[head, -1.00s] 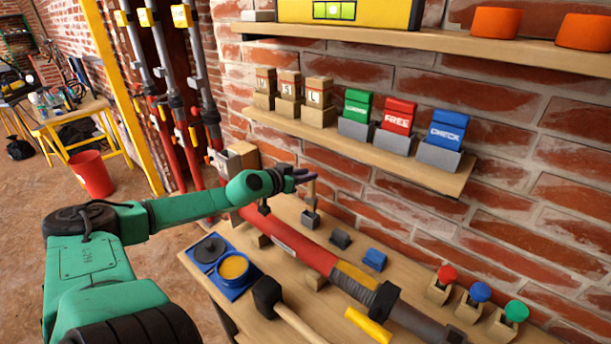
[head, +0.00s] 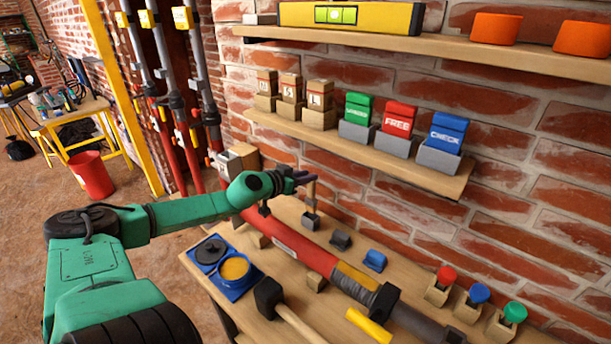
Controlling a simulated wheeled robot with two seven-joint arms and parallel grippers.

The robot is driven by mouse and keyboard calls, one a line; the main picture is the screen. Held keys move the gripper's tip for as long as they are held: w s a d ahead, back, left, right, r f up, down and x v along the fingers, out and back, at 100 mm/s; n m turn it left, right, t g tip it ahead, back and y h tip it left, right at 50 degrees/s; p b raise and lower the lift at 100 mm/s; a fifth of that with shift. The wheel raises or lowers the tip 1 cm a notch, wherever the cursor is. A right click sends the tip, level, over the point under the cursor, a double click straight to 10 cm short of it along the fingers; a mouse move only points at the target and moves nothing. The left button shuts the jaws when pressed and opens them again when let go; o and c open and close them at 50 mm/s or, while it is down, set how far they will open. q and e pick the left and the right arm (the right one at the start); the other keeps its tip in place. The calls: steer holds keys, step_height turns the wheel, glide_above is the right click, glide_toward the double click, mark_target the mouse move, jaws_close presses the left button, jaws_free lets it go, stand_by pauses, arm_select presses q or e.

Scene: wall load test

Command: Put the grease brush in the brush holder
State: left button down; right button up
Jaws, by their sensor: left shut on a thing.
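The grease brush (head: 312,188) shows as a short, light wooden handle standing about upright near the wall at the back of the bench. My left gripper (head: 303,178) is shut on the upper part of this handle. The brush holder (head: 310,221) appears to be the small dark grey block right under the handle. The lower end of the brush meets the holder in the picture; its bristles are hidden, and I cannot tell how deep it sits. My right gripper is out of view.
A red and grey pole (head: 296,243) lies across the bench (head: 291,291) in front of the holder. A blue tray with a yellow grease pot (head: 234,269) and a mallet (head: 270,296) lie nearer. A shelf with cards (head: 398,119) is on the wall above.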

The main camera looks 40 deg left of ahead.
mark_target(309, 187)
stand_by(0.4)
arm_select(q)
steer(key=shift+f+b, duration=0.6)
steer(key=shift+f, duration=0.15)
steer(key=shift+f+b, duration=0.55)
steer(key=shift+f, duration=0.25)
steer(key=shift+f+b, duration=0.6)
steer(key=shift+f, duration=0.05)
steer(key=c, duration=0.6)
jaws_free()
steer(key=shift+o, duration=0.4)
